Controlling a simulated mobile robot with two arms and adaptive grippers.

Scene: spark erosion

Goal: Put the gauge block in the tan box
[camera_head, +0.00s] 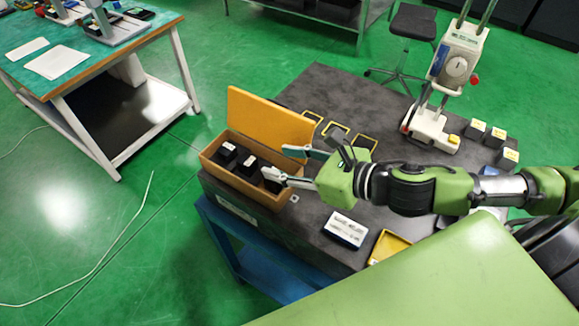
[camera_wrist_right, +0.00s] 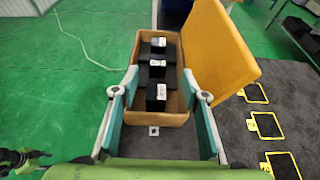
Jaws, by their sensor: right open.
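The tan box (camera_head: 210,160) stands at the table's left end with its orange-tan lid (camera_head: 265,120) open. It holds three black blocks with white labels in a row; the nearest block (camera_wrist_right: 157,92) sits at the box's near end. I cannot tell which is the gauge block. A small pale square piece with a dark centre (camera_head: 294,198) lies on the table just outside the box. My right gripper (camera_head: 287,165) is open over the near end of the box. In the right wrist view its fingers (camera_wrist_right: 160,94) stand apart on either side of the nearest block, without visible contact.
Several yellow-edged outlines (camera_head: 336,129) lie beside the lid. Open floor lies left of the table.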

